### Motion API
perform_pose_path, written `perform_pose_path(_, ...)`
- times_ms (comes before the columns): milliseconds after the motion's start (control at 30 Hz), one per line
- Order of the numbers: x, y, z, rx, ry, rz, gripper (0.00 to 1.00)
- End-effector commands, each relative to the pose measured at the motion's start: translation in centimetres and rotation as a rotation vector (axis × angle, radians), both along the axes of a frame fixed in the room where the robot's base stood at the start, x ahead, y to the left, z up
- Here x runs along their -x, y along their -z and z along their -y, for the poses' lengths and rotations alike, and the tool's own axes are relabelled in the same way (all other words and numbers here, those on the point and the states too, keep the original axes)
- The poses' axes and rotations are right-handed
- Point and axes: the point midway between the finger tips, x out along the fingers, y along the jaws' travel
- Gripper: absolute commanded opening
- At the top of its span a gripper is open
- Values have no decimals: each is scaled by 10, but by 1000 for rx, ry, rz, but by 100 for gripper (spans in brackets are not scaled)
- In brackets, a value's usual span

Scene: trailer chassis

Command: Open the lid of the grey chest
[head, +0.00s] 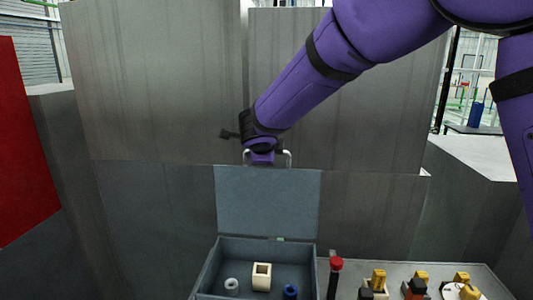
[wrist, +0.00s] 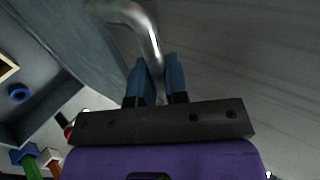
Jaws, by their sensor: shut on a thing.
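The grey chest (head: 209,273) stands at the bottom middle of the head view, with its lid (head: 268,202) raised roughly upright at the back. A metal handle (head: 288,157) shows at the lid's top edge; in the wrist view the handle (wrist: 133,17) runs as a curved bar between the blue fingers. My gripper (head: 266,160) is at the top of the lid, shut on the handle; its fingers also show in the wrist view (wrist: 157,82). Inside the chest are a cream square block (head: 261,276), a white ring (head: 231,284) and a blue ring-like piece (head: 290,292).
Tall grey panels (head: 160,80) stand behind the lid. To the right of the chest, a red-topped post (head: 336,265) and several yellow and black parts (head: 417,288) stand on a grey surface. A red panel (head: 22,140) is at the left.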

Motion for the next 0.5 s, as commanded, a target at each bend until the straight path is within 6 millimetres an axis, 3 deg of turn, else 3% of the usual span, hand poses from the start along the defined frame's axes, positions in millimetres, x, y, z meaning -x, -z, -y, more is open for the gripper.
perform_pose_path(33,0,1,0,3,-2,-1,19)
perform_pose_path(133,0,1,0,2,-2,-1,39)
perform_pose_path(500,4,-3,-1,0,-1,0,39)
